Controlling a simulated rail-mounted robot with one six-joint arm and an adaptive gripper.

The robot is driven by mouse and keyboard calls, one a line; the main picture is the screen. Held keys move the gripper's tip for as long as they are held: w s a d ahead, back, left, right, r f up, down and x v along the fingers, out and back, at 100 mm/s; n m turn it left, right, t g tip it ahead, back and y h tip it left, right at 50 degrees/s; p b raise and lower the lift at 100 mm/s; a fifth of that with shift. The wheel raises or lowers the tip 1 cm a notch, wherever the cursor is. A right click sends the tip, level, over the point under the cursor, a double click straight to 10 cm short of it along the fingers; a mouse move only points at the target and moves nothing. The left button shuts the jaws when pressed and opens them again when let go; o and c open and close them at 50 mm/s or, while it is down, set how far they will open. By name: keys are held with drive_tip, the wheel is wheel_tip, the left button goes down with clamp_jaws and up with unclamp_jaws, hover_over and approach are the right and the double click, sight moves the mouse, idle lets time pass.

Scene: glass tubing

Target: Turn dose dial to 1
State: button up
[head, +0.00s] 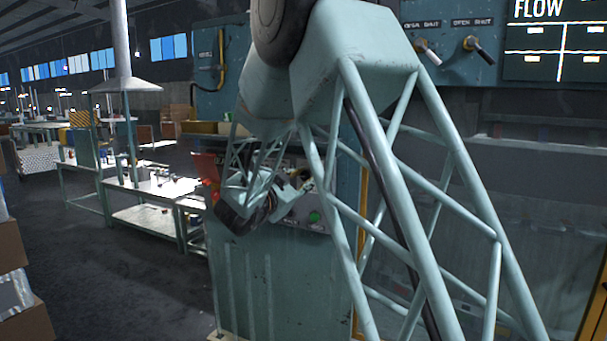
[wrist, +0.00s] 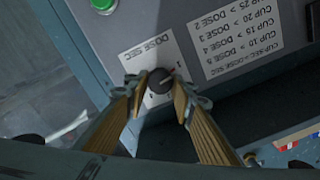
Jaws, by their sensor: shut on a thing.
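The dose dial (wrist: 160,81) is a small dark round knob on a white plate marked "DOSE SEC" (wrist: 150,50) in the wrist view.
A green button (wrist: 103,4) sits on the same panel; it also shows in the head view (head: 315,216). A printed cup and dose list (wrist: 238,45) is beside the dial. A work table (head: 150,187) stands to the left, with open floor before it.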

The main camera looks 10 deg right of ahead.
drive_tip(key=shift+n, duration=0.4)
drive_tip(key=o, duration=0.8)
drive_tip(key=shift+o, duration=0.2)
drive_tip(key=shift+s+a, duration=0.1)
drive_tip(key=v, duration=1.1)
drive_tip(key=shift+s+a, duration=0.2)
drive_tip(key=shift+s, duration=0.05)
drive_tip(key=shift+r, duration=0.1)
